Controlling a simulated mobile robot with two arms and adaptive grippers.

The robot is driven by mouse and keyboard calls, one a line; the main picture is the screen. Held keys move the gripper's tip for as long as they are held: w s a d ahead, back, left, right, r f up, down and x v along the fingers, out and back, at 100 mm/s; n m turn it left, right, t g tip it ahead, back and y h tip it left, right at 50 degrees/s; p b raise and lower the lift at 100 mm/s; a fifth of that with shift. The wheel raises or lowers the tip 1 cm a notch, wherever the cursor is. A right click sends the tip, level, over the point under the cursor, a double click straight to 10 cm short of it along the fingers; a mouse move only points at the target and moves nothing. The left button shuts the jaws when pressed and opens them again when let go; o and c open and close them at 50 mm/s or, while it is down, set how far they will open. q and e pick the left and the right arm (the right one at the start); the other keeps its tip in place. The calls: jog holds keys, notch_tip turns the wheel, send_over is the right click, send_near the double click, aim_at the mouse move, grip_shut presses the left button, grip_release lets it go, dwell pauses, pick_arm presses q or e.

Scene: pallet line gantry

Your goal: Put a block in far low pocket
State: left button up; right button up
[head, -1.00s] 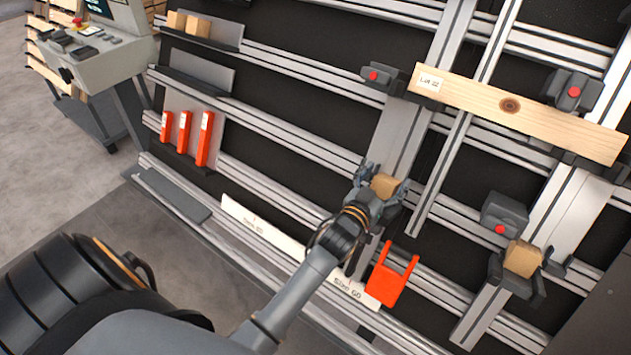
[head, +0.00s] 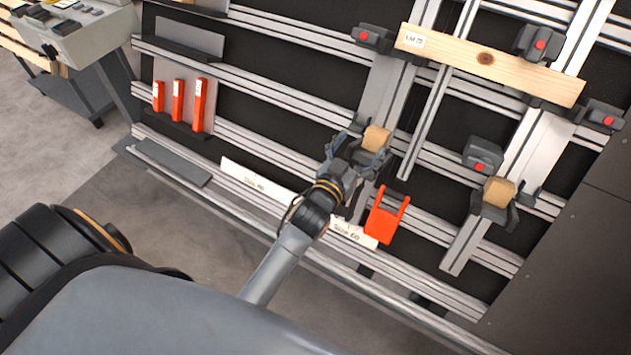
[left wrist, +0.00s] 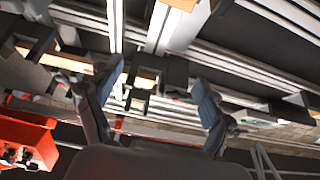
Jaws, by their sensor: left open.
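A tan wooden block (head: 377,138) sits on the lower part of the left grey upright, just beyond my left gripper (head: 359,152). The gripper is open, its fingers near the block, with nothing visibly clamped. In the left wrist view the spread fingers (left wrist: 154,100) have a gap between them, with a tan piece and dark holder parts (left wrist: 143,84) beyond. The pocket under this block is mostly hidden by the gripper. A second tan block (head: 499,190) rests in a dark low pocket (head: 492,212) on the right upright. My right gripper is not in view.
A long board (head: 470,62) spans the uprights above. A red forked piece (head: 383,222) hangs just below and right of the gripper. Red-buttoned dark units (head: 483,155) stick out nearby. Several red bars (head: 178,100) stand on a left shelf.

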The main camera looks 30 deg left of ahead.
pick_arm(q)
jog(key=s+r, duration=0.2)
jog(key=s, duration=0.6)
jog(key=s+a+r, duration=0.1)
jog(key=s+r, duration=0.2)
jog(key=s, duration=0.5)
jog(key=shift+a, duration=0.25)
jog(key=shift+f, duration=0.1)
jog(key=s+d+f+g, duration=0.1)
jog(key=s+f+g, duration=0.15)
jog(key=f, duration=0.85)
jog(key=s+d+f+m+g+h, duration=0.1)
jog(key=f+g, duration=0.2)
jog(key=f, duration=0.9)
jog(key=s+d+f+g, duration=0.2)
jog(key=f+g, duration=0.1)
jog(key=f, duration=0.8)
jog(key=s+a+f+g, duration=0.3)
jog(key=s+f+g, duration=0.1)
jog(key=s+f, duration=0.95)
jog(key=s+a+f+m+g+y, duration=0.1)
jog(key=s+a+f+g, duration=0.3)
jog(key=s+f, duration=0.5)
jog(key=s+a, duration=0.2)
jog(key=s, duration=0.2)
jog(key=shift+f+y, duration=0.15)
jog(key=shift+y, duration=0.15)
